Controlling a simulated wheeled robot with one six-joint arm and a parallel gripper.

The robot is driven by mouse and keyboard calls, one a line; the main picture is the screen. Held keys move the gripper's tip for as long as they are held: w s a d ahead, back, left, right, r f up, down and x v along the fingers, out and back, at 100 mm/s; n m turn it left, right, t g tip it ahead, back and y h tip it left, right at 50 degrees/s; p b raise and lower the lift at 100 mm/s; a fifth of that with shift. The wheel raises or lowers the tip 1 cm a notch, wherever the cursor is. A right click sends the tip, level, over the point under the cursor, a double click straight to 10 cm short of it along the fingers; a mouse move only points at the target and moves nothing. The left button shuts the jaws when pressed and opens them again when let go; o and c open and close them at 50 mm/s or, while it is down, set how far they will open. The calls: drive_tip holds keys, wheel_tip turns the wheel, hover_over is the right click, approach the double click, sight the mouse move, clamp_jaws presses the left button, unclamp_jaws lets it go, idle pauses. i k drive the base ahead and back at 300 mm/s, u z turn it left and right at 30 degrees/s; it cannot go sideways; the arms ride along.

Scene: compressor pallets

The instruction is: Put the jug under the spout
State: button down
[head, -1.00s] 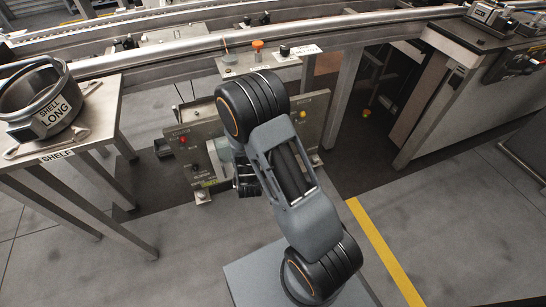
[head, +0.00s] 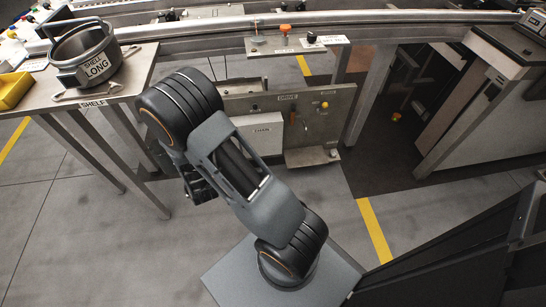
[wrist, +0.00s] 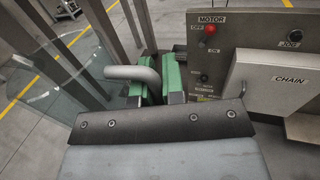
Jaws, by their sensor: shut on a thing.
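My gripper (wrist: 160,82) shows two green finger pads in the wrist view, closed on the grey curved handle (wrist: 130,73) of a clear jug. The jug's see-through body (wrist: 62,92) is at the left of the wrist view, and floor and yellow lines show through it. In the head view my arm hides the jug, and only a dark part of my gripper (head: 198,188) shows below the arm's upper joint. I cannot pick out the spout in either view.
A steel panel marked DRIVE (head: 340,103) with a CHAIN cover (head: 262,137) stands under the conveyor rail (head: 210,38). A low ledge (head: 312,158) juts from the panel.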

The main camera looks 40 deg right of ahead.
sight(305, 158)
drive_tip(key=u, duration=2.2)
drive_tip(key=k, duration=1.25)
drive_tip(key=z, duration=1.5)
drive_tip(key=i, duration=0.5)
drive_tip(key=z, duration=0.05)
